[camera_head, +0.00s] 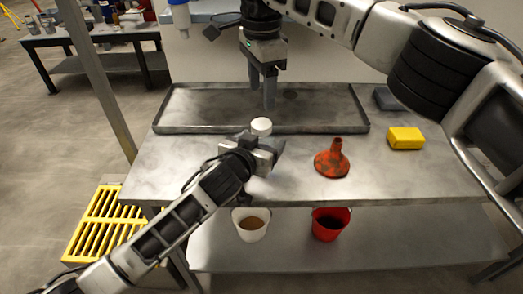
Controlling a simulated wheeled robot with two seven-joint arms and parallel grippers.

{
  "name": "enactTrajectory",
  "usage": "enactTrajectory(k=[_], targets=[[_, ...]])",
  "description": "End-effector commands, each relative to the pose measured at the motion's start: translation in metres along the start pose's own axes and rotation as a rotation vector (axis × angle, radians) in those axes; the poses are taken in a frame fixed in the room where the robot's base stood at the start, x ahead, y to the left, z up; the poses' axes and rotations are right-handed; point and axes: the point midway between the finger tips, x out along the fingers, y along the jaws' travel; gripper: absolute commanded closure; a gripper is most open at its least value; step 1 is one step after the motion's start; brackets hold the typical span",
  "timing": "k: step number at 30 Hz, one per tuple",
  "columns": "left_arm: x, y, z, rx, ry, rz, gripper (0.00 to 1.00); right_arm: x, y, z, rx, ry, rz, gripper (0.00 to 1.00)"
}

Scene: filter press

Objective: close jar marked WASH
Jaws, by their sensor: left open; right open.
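A small white round-topped thing (261,126), perhaps the jar or its lid, shows just beyond my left gripper near the tray's front edge. Its lower part is hidden by the gripper, and no WASH marking can be read. My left gripper (268,150) is open, low over the table and right at the white thing; I cannot tell whether it touches it. My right gripper (264,100) is open and points down above the tray, just above and behind the white thing, with nothing seen between its fingers. No separate lid can be made out.
A shallow metal tray (178,118) lies across the back of the metal table (400,178). An orange funnel (332,160), a yellow block (405,138) and a dark grey block (387,99) are on the right. White (249,235) and red (319,237) buckets stand below.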

Motion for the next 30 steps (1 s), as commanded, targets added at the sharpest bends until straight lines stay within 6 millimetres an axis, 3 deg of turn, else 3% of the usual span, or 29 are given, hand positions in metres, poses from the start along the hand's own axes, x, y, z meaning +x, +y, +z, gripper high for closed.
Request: enactTrajectory(k=[11, 12, 20, 23, 30], targets=[[0.0058, 0.0001, 0.0000, 0.001, 0.000, 0.000, 0.24, 0.0000, 0.0000, 0.0001, 0.000, 0.000, 0.000, 0.40], [0.0058, 0.0001, 0.0000, 0.001, 0.000, 0.000, 0.27, 0.0000, 0.0000, 0.0001, 0.000, 0.000, 0.000, 0.40], [0.0056, 0.0001, 0.0001, 0.001, 0.000, 0.000, 0.99, -0.0001, 0.0000, 0.0001, -0.001, 0.000, 0.000, 0.40], [0.0056, 0.0000, 0.0002, 0.001, 0.000, 0.000, 1.00, 0.0000, 0.0000, 0.0002, -0.043, -0.001, 0.000, 0.40], [0.0056, 0.0000, 0.0003, 0.001, -0.001, 0.000, 1.00, 0.0000, 0.0000, 0.0002, -0.325, 0.000, 0.000, 0.40]])
